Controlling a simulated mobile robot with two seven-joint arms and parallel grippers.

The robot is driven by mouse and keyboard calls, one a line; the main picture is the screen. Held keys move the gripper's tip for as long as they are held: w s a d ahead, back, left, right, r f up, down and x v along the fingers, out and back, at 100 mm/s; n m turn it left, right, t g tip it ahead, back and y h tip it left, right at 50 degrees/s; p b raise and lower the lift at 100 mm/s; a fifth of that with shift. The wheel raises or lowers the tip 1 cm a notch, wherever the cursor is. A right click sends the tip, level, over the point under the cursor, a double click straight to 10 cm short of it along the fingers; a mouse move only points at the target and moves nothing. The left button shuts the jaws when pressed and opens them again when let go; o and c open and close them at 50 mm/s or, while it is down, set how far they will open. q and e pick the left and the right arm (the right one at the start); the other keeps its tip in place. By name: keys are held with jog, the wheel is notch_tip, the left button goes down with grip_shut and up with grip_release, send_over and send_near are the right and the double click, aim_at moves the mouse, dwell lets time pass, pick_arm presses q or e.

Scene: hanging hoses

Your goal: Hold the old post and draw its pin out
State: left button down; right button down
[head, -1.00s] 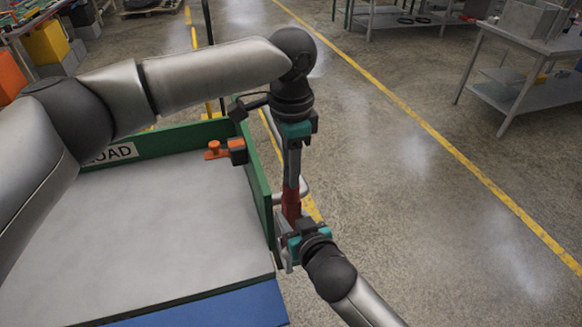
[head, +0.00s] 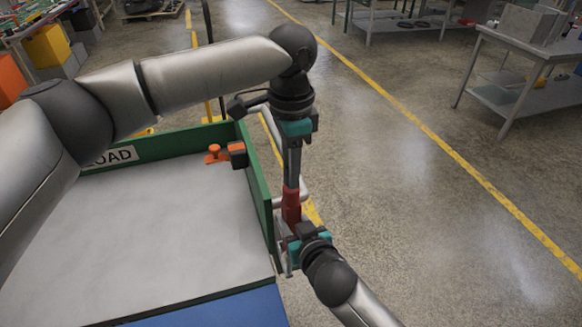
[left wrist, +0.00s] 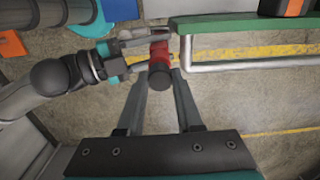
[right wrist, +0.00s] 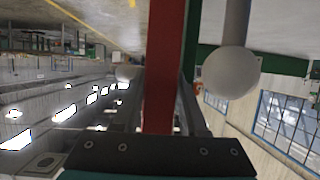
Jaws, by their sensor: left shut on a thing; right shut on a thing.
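The red post (head: 291,206) stands roughly upright beside the cart's green right wall in the head view. In the left wrist view the post (left wrist: 160,50) has a round dark top (left wrist: 160,77) facing the camera. My left gripper (head: 291,186) reaches down from above and is shut at this top end. My right gripper (head: 286,240) comes from below right and is shut on the red post lower down. In the right wrist view the red post (right wrist: 164,60) runs between the fingers. I cannot make out a separate pin; the fingers hide the joint.
A cart bed (head: 150,230) with green walls (head: 255,190) lies to the left. An orange fitting with a dark block (head: 225,153) sits at its far right corner. A metal rail (left wrist: 250,65) runs close beside the post. A white ball (right wrist: 230,72) shows near the right gripper.

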pick_arm(q)
jog(key=shift+r, duration=2.95)
jog(key=shift+r, duration=1.5)
pick_arm(e)
jog(key=shift+c, duration=1.8)
grip_release()
jog(key=shift+s, duration=0.1)
